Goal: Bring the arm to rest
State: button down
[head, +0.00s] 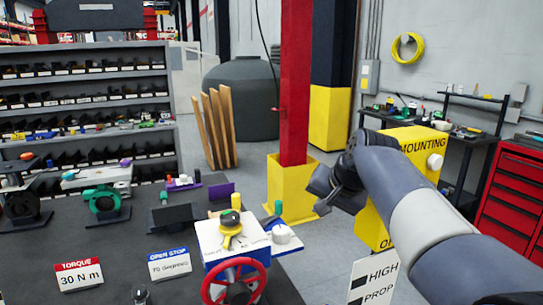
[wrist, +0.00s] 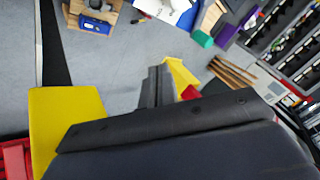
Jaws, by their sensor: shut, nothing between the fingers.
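My arm reaches in from the lower right of the head view, its grey and white links sloping up to the left. My gripper (head: 322,198) is at its end, raised in the air right of the workbench and in front of the yellow box marked MOUNTING (head: 425,143). In the wrist view my gripper (wrist: 158,72) shows its dark fingers together, with nothing held. Part of the gripper is hard to make out in the head view because it is dark and small.
A red handwheel (head: 236,285) and a white block with a yellow valve handle (head: 229,232) stand at the workbench's right side. A red post with a yellow base (head: 292,190) rises behind. A HIGH/PROP sign (head: 374,281) is below my arm. A red tool cabinet (head: 512,195) stands right.

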jog(key=v, duration=0.5)
jog(key=shift+s, duration=0.25)
